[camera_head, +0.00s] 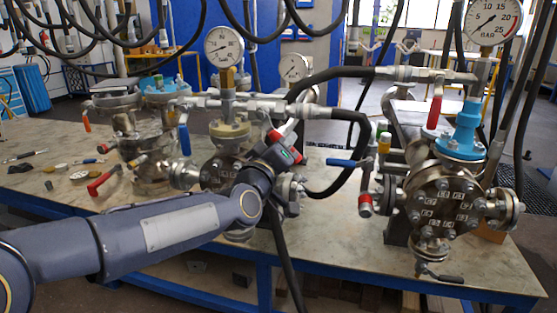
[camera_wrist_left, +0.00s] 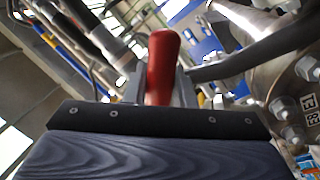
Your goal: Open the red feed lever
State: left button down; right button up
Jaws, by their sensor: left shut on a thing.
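My left arm reaches in from the left in the head view. Its gripper (camera_head: 284,140) is at the middle vessel (camera_head: 222,172), just below the hose fitting. The gripper is shut on a red lever handle, which shows as a red grip (camera_wrist_left: 163,62) standing up between the fingers in the left wrist view. In the head view only small red parts of it show beside the fingers, and the rest is hidden by the gripper. How far the lever is turned cannot be told. My right gripper is not in view.
A flanged vessel with bolts (camera_head: 442,208) stands on the right, with another red lever (camera_head: 435,112) and a blue valve body (camera_head: 465,135). A black hose (camera_head: 352,165) loops close to my gripper. More vessels and loose tools are on the left of the bench (camera_head: 330,235).

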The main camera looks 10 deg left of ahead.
pick_arm(q)
jog(key=shift+d+r+n, duration=0.45)
jog(key=shift+d+n, duration=0.1)
jog(key=shift+n, duration=0.55)
jog(key=r+n, duration=0.1)
jog(key=d+n+y, duration=0.1)
jog(key=n, duration=0.1)
jog(key=shift+r+b, duration=0.35)
jog(key=shift+b, duration=0.05)
jog(key=n, duration=0.1)
jog(key=r+n+y, duration=0.1)
jog(key=n, duration=0.1)
jog(key=shift+d+r+t, duration=0.15)
jog(key=shift+r+t, duration=0.15)
jog(key=shift+t, duration=0.1)
jog(key=shift+r+n+y, duration=0.3)
jog(key=shift+r+n, duration=0.5)
jog(key=shift+n, duration=0.5)
jog(key=c, duration=1.3)
grip_release()
jog(key=shift+o, duration=0.2)
jog(key=shift+s, duration=0.1)
